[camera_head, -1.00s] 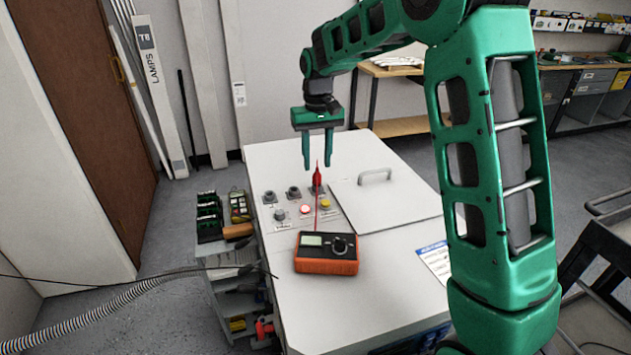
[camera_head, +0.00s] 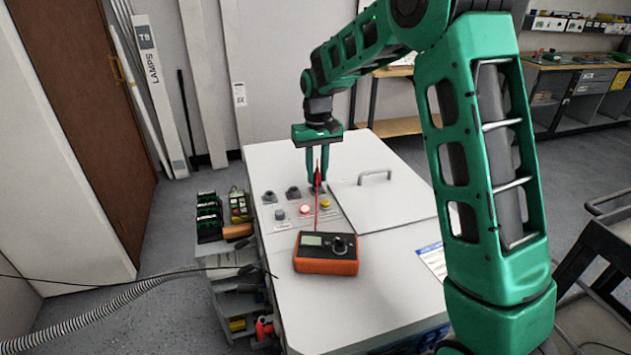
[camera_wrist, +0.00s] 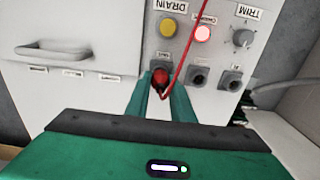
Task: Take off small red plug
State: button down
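The small red plug (camera_head: 317,180) stands upright in a grey socket at the back right of the panel on the white cabinet top. In the wrist view the red plug (camera_wrist: 160,78) sits between my fingertips, its red lead running up the picture. My gripper (camera_head: 322,176) points down, with one finger on each side of the plug. In the wrist view my gripper (camera_wrist: 160,95) shows its fingers close beside the plug. They look open; any contact is hard to make out. The lower plug and socket are partly hidden.
The orange multimeter (camera_head: 326,253) lies on the cabinet top in front of the panel. Other grey sockets, a lit red button (camera_wrist: 203,34) and a yellow button (camera_wrist: 167,28) are near the plug. A lid with a raised handle (camera_head: 375,177) lies to the right.

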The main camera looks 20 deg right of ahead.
jog(key=c, duration=2.3)
grip_release()
grip_shut()
jog(key=shift+r, duration=1.55)
jog(key=shift+r, duration=2.45)
jog(key=shift+a, duration=0.1)
